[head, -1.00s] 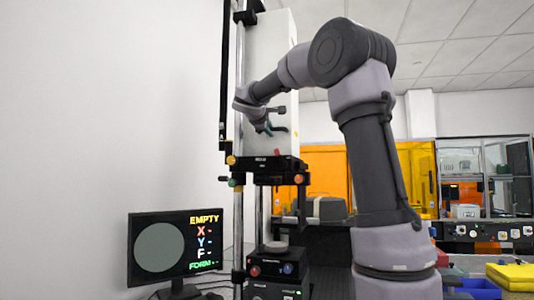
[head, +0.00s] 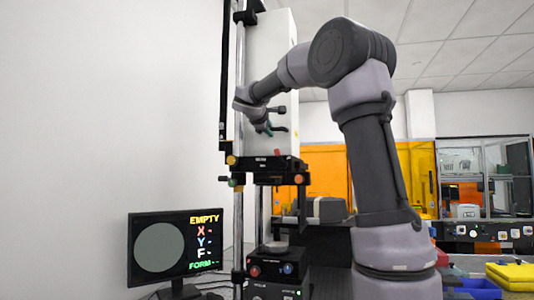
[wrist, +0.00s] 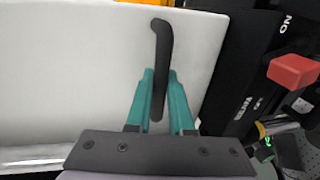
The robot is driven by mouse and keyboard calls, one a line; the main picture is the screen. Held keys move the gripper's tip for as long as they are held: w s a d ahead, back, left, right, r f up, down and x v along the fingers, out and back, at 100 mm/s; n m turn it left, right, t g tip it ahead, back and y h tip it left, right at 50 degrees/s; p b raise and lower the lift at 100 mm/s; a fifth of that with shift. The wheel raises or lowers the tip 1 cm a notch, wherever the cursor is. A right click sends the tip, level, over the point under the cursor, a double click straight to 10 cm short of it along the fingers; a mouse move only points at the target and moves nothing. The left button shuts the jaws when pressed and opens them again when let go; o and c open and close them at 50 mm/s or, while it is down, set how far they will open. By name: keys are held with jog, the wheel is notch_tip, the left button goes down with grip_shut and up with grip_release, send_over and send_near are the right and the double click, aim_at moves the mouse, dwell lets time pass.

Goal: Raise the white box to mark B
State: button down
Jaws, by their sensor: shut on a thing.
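The white box (head: 272,50) is a tall white housing on a vertical metal column, upright above a black carriage (head: 262,168). In the wrist view its white face (wrist: 70,70) fills the left and middle, with a black bar handle (wrist: 161,35) on it. My gripper (head: 270,128) is at the lower front of the box. In the wrist view its two teal fingers (wrist: 160,80) lie on either side of the handle and are shut on it. A black scale strip (head: 226,80) runs beside the column, with a small pale mark near its lower end. I cannot make out mark B.
A red block (wrist: 293,71) sits on the black carriage beside the box. Below stand a round stage (head: 275,246) and a black control unit (head: 278,268). A monitor (head: 160,248) reading EMPTY stands at left. A yellow case (head: 512,275) lies at far right.

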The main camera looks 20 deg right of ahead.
aim_at(273, 121)
dwell(0.4)
jog(key=shift+r, duration=2.6)
jog(key=c, duration=0.8)
grip_release()
